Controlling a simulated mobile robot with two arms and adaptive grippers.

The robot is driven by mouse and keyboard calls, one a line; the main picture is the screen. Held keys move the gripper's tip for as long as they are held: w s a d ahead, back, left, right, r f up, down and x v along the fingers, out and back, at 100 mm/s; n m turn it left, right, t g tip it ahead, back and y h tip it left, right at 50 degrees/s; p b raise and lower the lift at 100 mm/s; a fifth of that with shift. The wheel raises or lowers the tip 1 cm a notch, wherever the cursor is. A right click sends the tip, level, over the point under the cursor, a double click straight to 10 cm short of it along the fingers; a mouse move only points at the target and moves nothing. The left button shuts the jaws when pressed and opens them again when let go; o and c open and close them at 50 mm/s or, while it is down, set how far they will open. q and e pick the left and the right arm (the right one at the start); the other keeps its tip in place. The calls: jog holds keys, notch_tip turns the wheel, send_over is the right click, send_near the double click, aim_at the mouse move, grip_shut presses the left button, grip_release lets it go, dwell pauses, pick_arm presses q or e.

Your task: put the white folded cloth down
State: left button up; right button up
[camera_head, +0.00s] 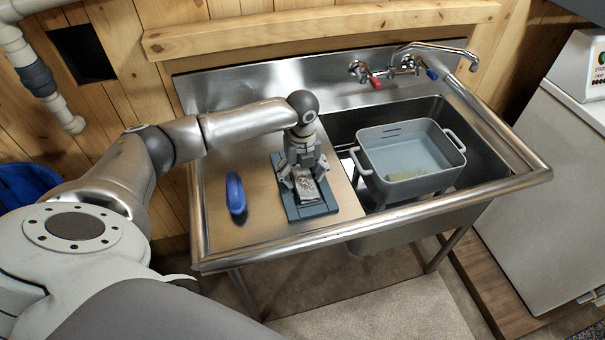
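The white folded cloth (307,190) looks greyish and patterned. It is at the blue board or shallow tray (324,208) on the sink's left worktop. My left gripper (305,175) points down over it, with its fingers spread to either side of the cloth's far end. I cannot tell whether the fingers press on the cloth or stand clear of it, nor whether the cloth rests fully on the blue surface. My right gripper is not in view.
A blue oblong object (235,193) lies left of the board. A grey tub (408,160) with handles sits over the sink basin (455,118) and holds something pale yellowish. The faucet (405,65) is behind. Bare worktop (262,232) shows in front.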

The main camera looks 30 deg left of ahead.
aim_at(302, 175)
pick_arm(q)
jog(key=shift+s+d+f, duration=0.1)
jog(key=shift+s+f, duration=0.05)
jog(key=shift+s, duration=0.1)
notch_tip(302, 175, up, 14)
jog(key=b, duration=0.2)
jog(key=shift+w+f, duration=0.15)
jog(key=shift+f, duration=0.05)
jog(key=shift+f, duration=0.1)
